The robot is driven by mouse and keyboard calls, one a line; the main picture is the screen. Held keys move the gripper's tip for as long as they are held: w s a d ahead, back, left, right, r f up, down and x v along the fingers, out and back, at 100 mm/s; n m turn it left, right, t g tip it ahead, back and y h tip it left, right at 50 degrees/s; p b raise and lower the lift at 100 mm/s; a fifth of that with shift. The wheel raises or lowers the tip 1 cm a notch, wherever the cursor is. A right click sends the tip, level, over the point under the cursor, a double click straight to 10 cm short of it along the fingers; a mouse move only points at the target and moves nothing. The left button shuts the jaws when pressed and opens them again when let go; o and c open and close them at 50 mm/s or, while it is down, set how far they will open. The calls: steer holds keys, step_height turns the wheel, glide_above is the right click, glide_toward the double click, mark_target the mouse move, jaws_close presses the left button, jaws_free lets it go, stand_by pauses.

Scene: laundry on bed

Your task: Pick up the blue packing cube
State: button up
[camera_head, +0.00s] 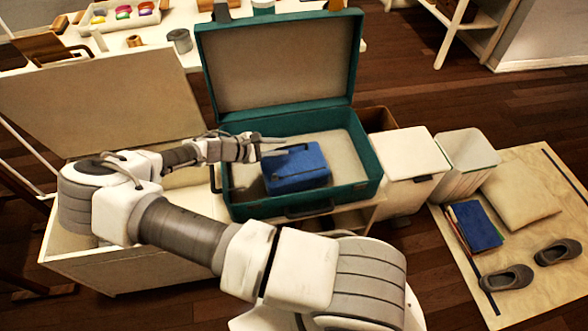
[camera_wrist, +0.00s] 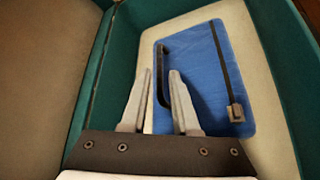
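The blue packing cube (camera_head: 297,168) lies in the open teal suitcase (camera_head: 367,160), on its pale lining. In the wrist view the cube (camera_wrist: 205,75) shows a dark handle strap along its left side and a dark zip line with a pull on its right. My gripper (camera_head: 283,145) reaches in from the left, above the cube. In the wrist view its two fingers (camera_wrist: 160,85) are parted, with the handle strap showing between and beyond them. Nothing is visibly held. I cannot tell whether a finger touches the cube.
The suitcase lid (camera_head: 280,62) stands upright behind. A pale open chest (camera_head: 130,262) is at left. White bins (camera_head: 408,165) stand at right, beside a mat with a cushion (camera_head: 520,195), a blue book (camera_head: 474,226) and grey shoes (camera_head: 507,277). A white table with small items is behind.

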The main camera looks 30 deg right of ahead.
mark_target(290, 147)
steer(key=x, duration=0.3)
steer(key=shift+d+f+b, duration=0.15)
steer(key=shift+d+b, duration=0.15)
steer(key=shift+b, duration=0.1)
jaws_close()
stand_by(1.0)
